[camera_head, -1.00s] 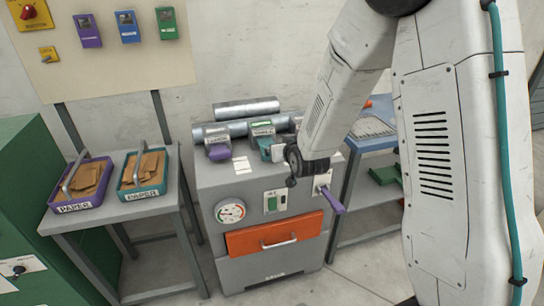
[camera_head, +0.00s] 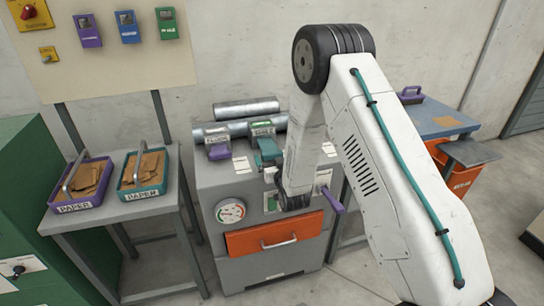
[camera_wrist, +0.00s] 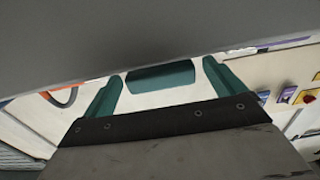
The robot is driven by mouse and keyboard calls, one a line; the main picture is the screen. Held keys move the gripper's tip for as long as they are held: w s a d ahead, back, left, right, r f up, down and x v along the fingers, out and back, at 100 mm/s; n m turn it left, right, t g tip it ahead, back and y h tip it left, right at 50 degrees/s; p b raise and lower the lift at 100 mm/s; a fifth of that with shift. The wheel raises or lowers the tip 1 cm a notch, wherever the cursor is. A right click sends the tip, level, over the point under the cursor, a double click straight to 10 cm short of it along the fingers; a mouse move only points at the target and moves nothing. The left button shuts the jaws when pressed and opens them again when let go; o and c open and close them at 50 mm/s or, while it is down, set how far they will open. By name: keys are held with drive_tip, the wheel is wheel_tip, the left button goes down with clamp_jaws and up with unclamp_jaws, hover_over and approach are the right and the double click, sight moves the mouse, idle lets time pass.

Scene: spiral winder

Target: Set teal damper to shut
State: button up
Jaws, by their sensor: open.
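The teal damper (camera_head: 262,132) is on top of the grey machine, right of a purple damper (camera_head: 217,143). Its label is too small to read, and its teal handle leans toward the front. In the wrist view, my gripper (camera_wrist: 162,70) shows two teal fingers spread apart. A teal bar (camera_wrist: 160,76), which looks like the damper's handle, appears between them; I cannot tell whether they touch it. In the head view my gripper is mostly hidden behind my arm, close to the teal damper.
The grey machine also has a gauge (camera_head: 230,211), an orange drawer (camera_head: 273,236) and a purple lever (camera_head: 333,201) on its front. Metal rolls (camera_head: 246,108) lie behind the dampers. Two paper trays (camera_head: 80,184) stand on a side table at left.

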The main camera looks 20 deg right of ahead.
sight(270, 150)
drive_tip(key=shift+w, duration=0.75)
drive_tip(key=c, duration=1.4)
drive_tip(key=shift+w, duration=1.5)
drive_tip(key=o, duration=1.4)
drive_tip(key=shift+s, duration=3.95)
drive_tip(key=shift+c, duration=0.3)
